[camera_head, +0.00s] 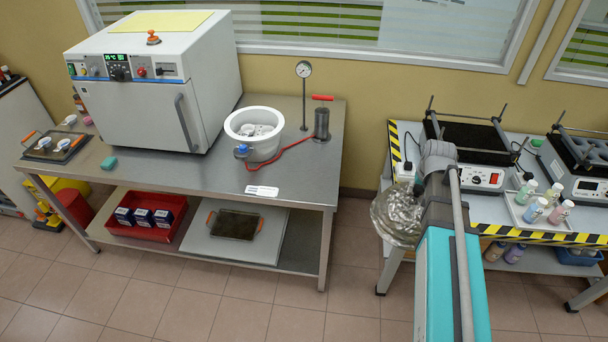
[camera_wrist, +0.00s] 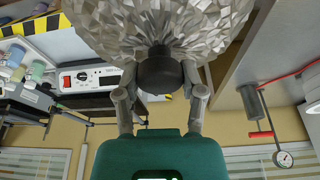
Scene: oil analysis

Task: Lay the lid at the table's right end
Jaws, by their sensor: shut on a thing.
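The lid (camera_head: 394,216) is a clear, faceted glass dome, held in the air over the floor gap between the two tables. In the wrist view the lid (camera_wrist: 150,25) fills the top, with its black knob (camera_wrist: 160,70) between my fingers. My gripper (camera_wrist: 160,82) is shut on that knob. In the head view my arm hides the lid's right side and most of the gripper. The steel table (camera_head: 313,167) stands to the left of the lid. Its right end bears a gauge on a stand and a dark cylinder; the front right corner is bare.
A white open pot (camera_head: 235,128) stands on the steel table with a red hose (camera_head: 290,146) beside it. A label (camera_head: 262,191) lies near the front edge. The gauge (camera_head: 304,70) stands tall behind. A striped-edge bench (camera_head: 510,228) with bottles and devices is at right.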

